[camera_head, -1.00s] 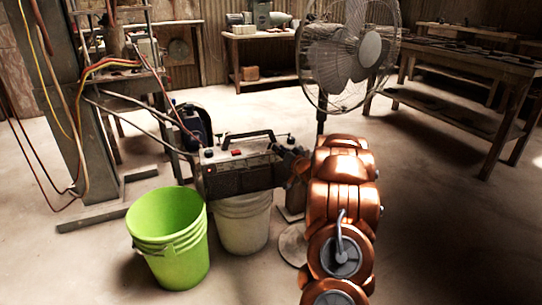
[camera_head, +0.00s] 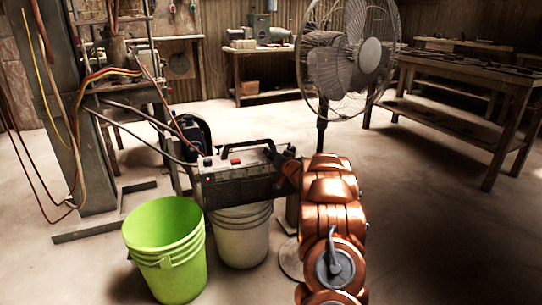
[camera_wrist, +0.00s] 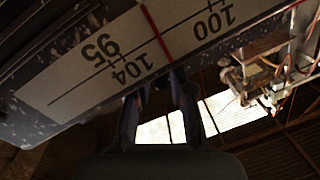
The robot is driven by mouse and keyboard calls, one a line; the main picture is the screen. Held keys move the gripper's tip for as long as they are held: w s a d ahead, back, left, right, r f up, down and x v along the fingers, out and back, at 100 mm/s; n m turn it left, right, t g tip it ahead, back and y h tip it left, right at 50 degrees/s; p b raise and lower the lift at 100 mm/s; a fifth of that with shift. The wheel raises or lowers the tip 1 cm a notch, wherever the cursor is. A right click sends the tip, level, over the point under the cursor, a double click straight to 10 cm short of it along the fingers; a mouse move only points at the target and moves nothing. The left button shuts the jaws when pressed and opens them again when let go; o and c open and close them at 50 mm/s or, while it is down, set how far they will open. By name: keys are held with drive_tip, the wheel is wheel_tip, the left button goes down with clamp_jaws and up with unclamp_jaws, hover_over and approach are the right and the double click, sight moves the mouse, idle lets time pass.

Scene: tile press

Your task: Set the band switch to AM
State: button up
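The grey radio (camera_head: 240,185) sits on top of a white bucket in the head view, with a black handle. A small red part (camera_head: 236,161) and a dark knob (camera_head: 207,161) are on its top. I cannot tell which control is the band switch or read its setting. My gripper (camera_head: 283,168) is at the radio's right end, mostly hidden by my arm. In the wrist view the radio's dial (camera_wrist: 85,65) appears upside down, with a red needle. My gripper's two fingers (camera_wrist: 163,88) stand apart there, tips at the radio's edge; whether they touch anything is hidden.
The white bucket (camera_head: 240,238) supports the radio. A green bucket (camera_head: 165,255) stands in front to its left. A standing fan (camera_head: 345,60) is close behind my arm. Cables hang at left. Workbenches stand at the back and right, with open floor between.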

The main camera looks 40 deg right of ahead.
drive_tip(key=shift+w, duration=0.1)
drive_tip(key=shift+c, duration=0.3)
clamp_jaws()
drive_tip(key=shift+r+n+p, duration=0.2)
drive_tip(key=shift+n+p, duration=0.1)
drive_tip(key=shift+p, duration=0.25)
drive_tip(key=shift+w+a+r+n+g+p, duration=0.15)
drive_tip(key=shift+a+n+g+p, duration=0.15)
drive_tip(key=shift+n+p, duration=0.7)
drive_tip(key=n+p, duration=0.1)
drive_tip(key=n, duration=0.1)
drive_tip(key=shift+w+a+n+g+p, duration=0.15)
drive_tip(key=shift+a+n+g+p, duration=0.15)
drive_tip(key=shift+a+n+p, duration=0.1)
drive_tip(key=shift+w+a+f+n+g+h, duration=0.1)
drive_tip(key=shift+a+f+n+g+h, duration=0.05)
drive_tip(key=shift+n, duration=0.5)
drive_tip(key=shift+w+a+f+n+g+h, duration=0.1)
drive_tip(key=shift+a+n+g+h, duration=0.05)
drive_tip(key=shift+n, duration=0.5)
